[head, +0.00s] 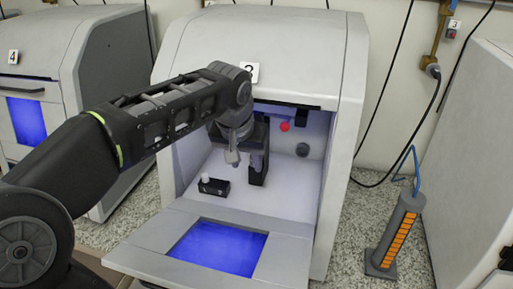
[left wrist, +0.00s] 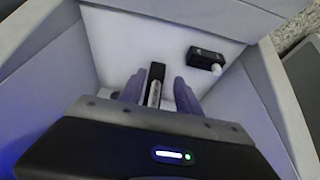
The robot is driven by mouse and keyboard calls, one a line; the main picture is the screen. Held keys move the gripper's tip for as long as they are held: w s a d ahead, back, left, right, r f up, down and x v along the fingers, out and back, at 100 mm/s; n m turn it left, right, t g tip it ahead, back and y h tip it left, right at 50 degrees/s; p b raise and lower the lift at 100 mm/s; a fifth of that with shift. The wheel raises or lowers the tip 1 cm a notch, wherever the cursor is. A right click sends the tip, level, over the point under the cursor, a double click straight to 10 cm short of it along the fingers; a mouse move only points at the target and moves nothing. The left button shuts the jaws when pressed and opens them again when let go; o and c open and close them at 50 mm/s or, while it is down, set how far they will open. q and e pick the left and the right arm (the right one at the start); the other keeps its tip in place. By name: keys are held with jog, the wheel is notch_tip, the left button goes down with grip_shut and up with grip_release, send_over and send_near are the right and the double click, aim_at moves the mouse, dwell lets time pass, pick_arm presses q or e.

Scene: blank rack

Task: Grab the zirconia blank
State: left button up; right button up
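My left gripper (head: 233,157) reaches into the open chamber of the middle machine (head: 345,60). In the left wrist view its two fingers (left wrist: 160,92) stand apart, with a dark and silver upright part (left wrist: 155,85) showing between them. I cannot tell whether they touch it. No piece is clearly recognisable as the zirconia blank. A small black block (head: 215,188) with a white piece (head: 205,178) lies on the chamber floor left of the gripper; it also shows in the left wrist view (left wrist: 205,58). A grey stand (head: 408,205) holds several orange slabs (head: 393,240) at right. My right gripper is out of view.
The machine's door (head: 140,262) is folded down in front, with a blue window (head: 217,247). A red knob (head: 285,127) is on the back wall. Side walls enclose the gripper. Another machine (head: 80,50) stands left, and a white cabinet (head: 470,150) right.

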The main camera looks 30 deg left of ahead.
aim_at(251, 158)
pick_arm(q)
jog(key=w, duration=0.1)
jog(key=w+a+p, duration=0.1)
jog(key=shift+w+r, duration=0.1)
jog(key=shift+w, duration=0.3)
jog(key=x, duration=0.2)
jog(key=shift+w+a+f, duration=0.1)
jog(key=shift+w+f, duration=0.05)
jog(key=shift+f, duration=0.15)
jog(key=shift+w+f, duration=0.1)
jog(key=shift+f, duration=0.25)
jog(key=shift+c, duration=0.4)
grip_shut()
jog(key=shift+r, duration=0.1)
dwell(0.4)
